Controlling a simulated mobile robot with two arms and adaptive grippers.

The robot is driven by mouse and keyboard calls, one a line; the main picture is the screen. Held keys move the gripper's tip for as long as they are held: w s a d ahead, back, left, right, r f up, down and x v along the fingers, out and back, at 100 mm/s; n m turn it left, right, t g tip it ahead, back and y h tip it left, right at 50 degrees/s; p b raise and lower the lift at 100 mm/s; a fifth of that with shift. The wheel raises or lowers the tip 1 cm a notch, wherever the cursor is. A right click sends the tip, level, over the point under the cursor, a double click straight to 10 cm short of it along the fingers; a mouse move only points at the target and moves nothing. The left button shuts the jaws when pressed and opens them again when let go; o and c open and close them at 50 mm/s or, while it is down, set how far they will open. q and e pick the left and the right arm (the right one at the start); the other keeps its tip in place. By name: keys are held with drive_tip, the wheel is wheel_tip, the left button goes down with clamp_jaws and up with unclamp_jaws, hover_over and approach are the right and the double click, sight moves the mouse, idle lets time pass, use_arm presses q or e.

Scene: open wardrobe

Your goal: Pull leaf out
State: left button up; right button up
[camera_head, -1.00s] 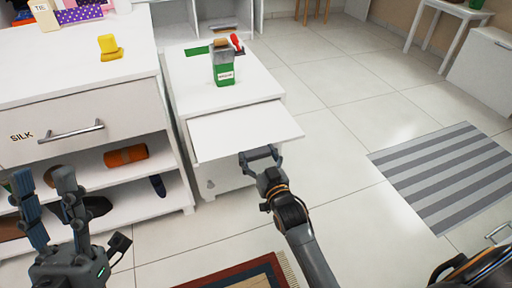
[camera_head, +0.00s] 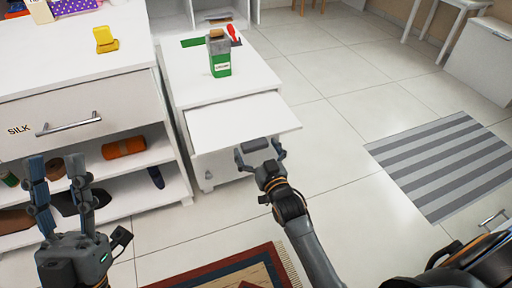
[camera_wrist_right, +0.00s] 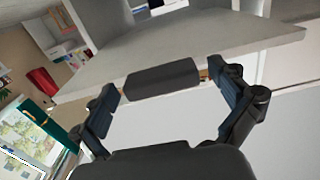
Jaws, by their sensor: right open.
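The leaf (camera_head: 235,122) is a flat white board sticking out of the front of the small white cabinet (camera_head: 260,80). Its underside and front edge show in the right wrist view (camera_wrist_right: 190,45). A dark bar (camera_head: 255,145) sits at the leaf's front edge; it also shows in the wrist view (camera_wrist_right: 162,79). My right gripper (camera_head: 260,152) is open, with one finger on each side of the bar; whether they touch it I cannot tell. My left gripper (camera_head: 54,165) is open and empty, in front of the shelf unit at left.
A green and grey container (camera_head: 219,58) and a red-handled item (camera_head: 233,35) stand on the small cabinet. The drawer unit (camera_head: 75,112) marked SILK is at left. A striped rug (camera_head: 440,165) lies right, a patterned rug (camera_head: 230,270) in front. The tiled floor between is clear.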

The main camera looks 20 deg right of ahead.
drive_tip(key=s, duration=1.2)
